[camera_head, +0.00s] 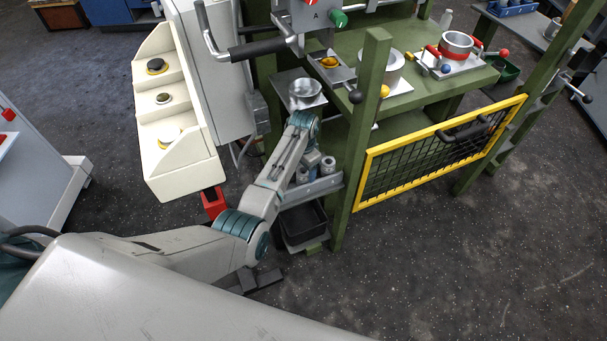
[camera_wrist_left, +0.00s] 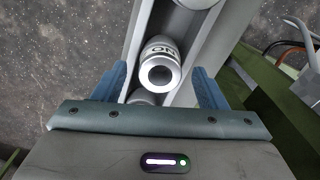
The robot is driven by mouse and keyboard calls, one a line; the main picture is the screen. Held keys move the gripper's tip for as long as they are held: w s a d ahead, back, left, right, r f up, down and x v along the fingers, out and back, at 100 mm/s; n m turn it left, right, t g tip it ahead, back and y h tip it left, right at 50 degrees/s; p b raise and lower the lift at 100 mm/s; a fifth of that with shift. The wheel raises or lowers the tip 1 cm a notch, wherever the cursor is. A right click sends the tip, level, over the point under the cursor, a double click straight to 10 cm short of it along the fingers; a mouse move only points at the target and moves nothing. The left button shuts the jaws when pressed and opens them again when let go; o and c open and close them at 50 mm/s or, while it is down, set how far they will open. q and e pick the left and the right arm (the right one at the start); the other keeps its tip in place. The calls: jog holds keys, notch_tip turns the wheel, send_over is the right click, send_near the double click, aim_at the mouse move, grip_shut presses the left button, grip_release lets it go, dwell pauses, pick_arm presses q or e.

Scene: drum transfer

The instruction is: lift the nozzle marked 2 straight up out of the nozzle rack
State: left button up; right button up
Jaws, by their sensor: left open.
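The nozzle rack (camera_head: 325,186) is a grey channel on the green frame, below the metal bowl. In the left wrist view its wall (camera_wrist_left: 222,38) runs up the picture. A silver nozzle (camera_wrist_left: 160,68) with a dark round opening stands in it; dark letters like "NO" show on its side, but I cannot read a number. My left gripper (camera_head: 312,160) is open over the rack. In the left wrist view its blue fingers (camera_wrist_left: 162,88) are apart on either side of this nozzle, with visible gaps. Other nozzles show partly above (camera_wrist_left: 196,3) and below (camera_wrist_left: 141,97) it. My right gripper is out of view.
A metal bowl (camera_head: 304,90) on a small plate stands just behind the wrist. A black bin (camera_head: 303,224) sits under the rack. A green post (camera_head: 362,130) and a yellow-framed mesh gate (camera_head: 440,150) are to the right. A cream control panel (camera_head: 180,120) stands left.

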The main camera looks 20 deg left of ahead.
pick_arm(q)
jog(key=shift+c, duration=0.3)
jog(key=c, duration=1.1)
